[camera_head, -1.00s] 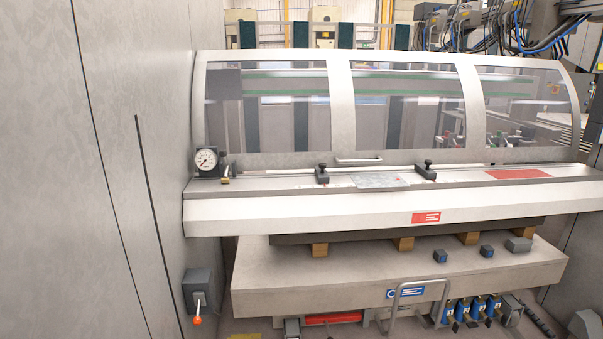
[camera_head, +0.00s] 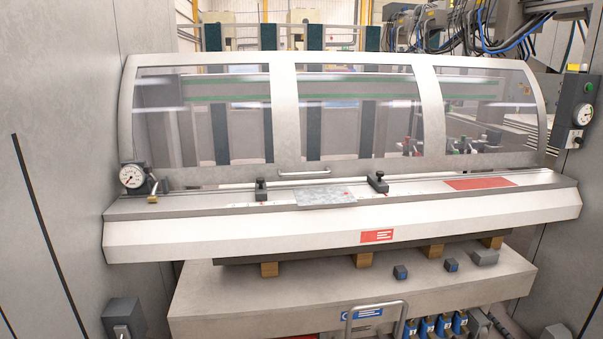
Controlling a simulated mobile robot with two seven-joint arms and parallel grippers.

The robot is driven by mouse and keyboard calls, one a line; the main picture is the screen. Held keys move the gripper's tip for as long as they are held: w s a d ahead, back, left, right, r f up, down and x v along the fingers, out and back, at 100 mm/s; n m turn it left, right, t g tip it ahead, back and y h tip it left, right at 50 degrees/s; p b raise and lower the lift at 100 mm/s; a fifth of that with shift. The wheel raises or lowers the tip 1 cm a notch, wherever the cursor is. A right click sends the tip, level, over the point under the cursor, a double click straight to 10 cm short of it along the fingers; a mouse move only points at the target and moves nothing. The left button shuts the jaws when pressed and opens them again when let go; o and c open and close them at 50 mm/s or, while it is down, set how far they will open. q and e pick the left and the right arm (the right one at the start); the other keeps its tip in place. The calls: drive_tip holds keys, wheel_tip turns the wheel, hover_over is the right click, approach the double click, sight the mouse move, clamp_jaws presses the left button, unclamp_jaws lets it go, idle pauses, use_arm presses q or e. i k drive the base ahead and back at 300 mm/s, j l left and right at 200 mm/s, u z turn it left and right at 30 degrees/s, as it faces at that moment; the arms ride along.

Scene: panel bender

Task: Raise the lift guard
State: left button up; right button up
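The lift guard (camera_head: 285,112) is a grey metal frame with three clear, tinted windows. It stands at the back of the machine's white table (camera_head: 300,235), and its lower edge is down near the table top. A thin horizontal handle (camera_head: 304,173) is fixed at the middle of its lower rail. Neither of my grippers shows in the head view, and nothing touches the handle.
A dial gauge (camera_head: 131,176) sits at the table's left end. Two black clamps (camera_head: 378,182) and a metal sheet (camera_head: 326,195) lie before the guard. A control box (camera_head: 579,103) is at the right. A grey wall panel (camera_head: 50,170) closes the left side.

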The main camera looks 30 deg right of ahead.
sight(288, 165)
drive_tip(key=i+l, duration=0.1)
drive_tip(key=l, duration=0.6)
drive_tip(key=i+l+u, duration=0.1)
drive_tip(key=l, duration=1.35)
drive_tip(key=i+u, duration=0.05)
